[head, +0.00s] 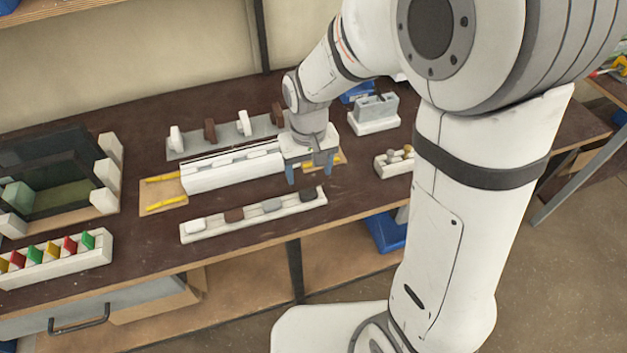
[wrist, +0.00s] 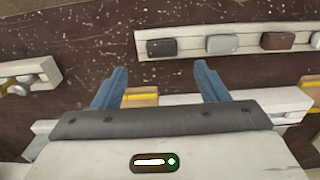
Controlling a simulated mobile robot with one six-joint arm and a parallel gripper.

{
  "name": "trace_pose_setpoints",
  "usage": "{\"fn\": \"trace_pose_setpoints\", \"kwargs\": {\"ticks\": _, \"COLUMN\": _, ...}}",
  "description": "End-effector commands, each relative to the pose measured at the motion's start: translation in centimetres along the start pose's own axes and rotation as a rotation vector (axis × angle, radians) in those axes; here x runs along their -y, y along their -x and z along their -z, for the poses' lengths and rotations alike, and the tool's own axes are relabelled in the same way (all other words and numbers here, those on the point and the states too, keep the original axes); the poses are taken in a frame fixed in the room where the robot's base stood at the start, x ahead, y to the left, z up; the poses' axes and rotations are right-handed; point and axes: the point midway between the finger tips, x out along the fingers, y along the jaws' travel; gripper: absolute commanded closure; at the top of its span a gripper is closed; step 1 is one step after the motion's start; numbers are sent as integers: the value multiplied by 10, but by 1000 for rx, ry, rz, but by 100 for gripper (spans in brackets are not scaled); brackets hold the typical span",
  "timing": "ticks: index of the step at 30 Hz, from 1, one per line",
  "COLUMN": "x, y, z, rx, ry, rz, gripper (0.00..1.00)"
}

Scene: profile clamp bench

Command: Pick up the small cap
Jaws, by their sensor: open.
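A white strip rack (head: 253,217) at the bench front holds a row of small cap-like pieces: white (head: 195,225), brown (head: 233,215), grey (head: 271,206) and dark grey (head: 307,194). I cannot tell which one is the small cap. In the wrist view the dark grey piece (wrist: 162,47) lies just beyond the gap between my fingertips, with the grey piece (wrist: 222,44) to its right. My gripper (head: 310,176) points down above the bench, just behind the rack's right end. Its blue fingers also show in the wrist view (wrist: 160,70), open and empty.
A long white profile (head: 235,168) lies left of my gripper, with a grey plate of upright pieces (head: 190,148) behind. A small white rack with knobs (head: 390,167) stands to the right. Yellow strips on a wooden pad (head: 160,195) lie left.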

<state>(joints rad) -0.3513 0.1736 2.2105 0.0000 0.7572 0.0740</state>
Motion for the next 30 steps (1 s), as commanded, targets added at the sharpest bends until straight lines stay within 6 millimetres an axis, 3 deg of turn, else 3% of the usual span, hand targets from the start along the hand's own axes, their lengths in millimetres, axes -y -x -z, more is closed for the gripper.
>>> {"fn": "trace_pose_setpoints", "kwargs": {"ticks": 18, "x": 2, "y": -71, "z": 4, "rx": 3, "ry": 1, "rz": 0, "gripper": 33}}
{"fn": "trace_pose_setpoints", "kwargs": {"ticks": 26, "x": 3, "y": -73, "z": 4, "rx": 0, "ry": 2, "rz": 0, "gripper": 33}}
{"fn": "trace_pose_setpoints", "kwargs": {"ticks": 30, "x": 3, "y": -73, "z": 4, "rx": 0, "ry": 2, "rz": 0, "gripper": 43}}
